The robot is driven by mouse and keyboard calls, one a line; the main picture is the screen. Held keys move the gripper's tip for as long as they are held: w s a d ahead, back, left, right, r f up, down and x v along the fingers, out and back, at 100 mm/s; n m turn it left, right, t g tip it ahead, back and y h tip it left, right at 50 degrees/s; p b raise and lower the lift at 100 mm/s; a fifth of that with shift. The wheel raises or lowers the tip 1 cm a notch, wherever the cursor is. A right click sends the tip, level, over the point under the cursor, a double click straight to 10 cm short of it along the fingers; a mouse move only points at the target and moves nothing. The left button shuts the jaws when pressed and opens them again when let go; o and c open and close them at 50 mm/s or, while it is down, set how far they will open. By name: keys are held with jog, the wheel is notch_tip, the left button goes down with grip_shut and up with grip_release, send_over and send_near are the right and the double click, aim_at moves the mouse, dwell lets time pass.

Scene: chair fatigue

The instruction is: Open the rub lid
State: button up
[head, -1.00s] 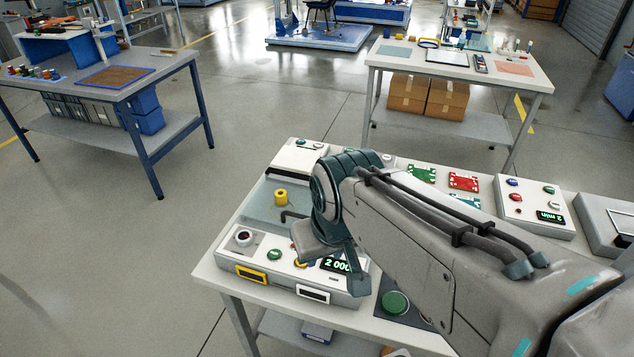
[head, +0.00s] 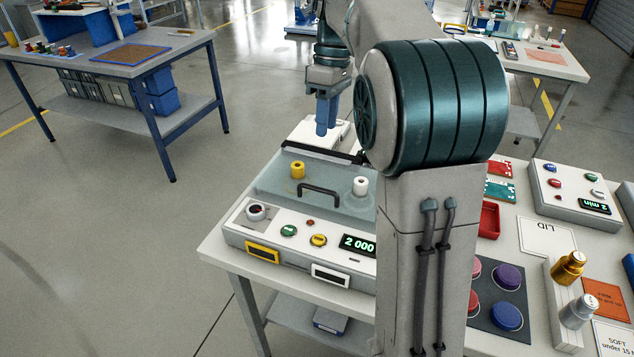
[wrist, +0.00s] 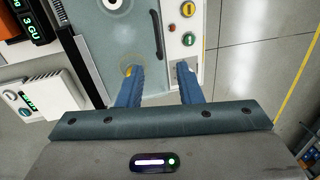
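The rub machine (head: 300,235) stands at the table's left end, with a grey-green, see-through lid (head: 275,178) lying flat and closed on top. A black bar handle (head: 318,190) is near the lid's front edge. A yellow spool (head: 298,170) and a white spool (head: 360,186) show at the lid. My gripper (head: 326,130) points down, above and behind the lid, apart from the handle. In the wrist view my gripper (wrist: 158,70) has its two blue fingers spread with nothing between them. The handle (wrist: 157,32) lies just beyond the fingertips there, and the lid (wrist: 137,35) is below.
The machine's front panel carries buttons and a green "2 000" display (head: 358,243). My arm hides the table's middle. Floor at left is clear.

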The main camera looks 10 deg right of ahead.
jog(key=b, duration=0.1)
send_over(320, 199)
jog(key=shift+n, duration=0.3)
notch_tip(320, 199, down, 14)
jog(key=shift+r, duration=0.1)
grip_shut()
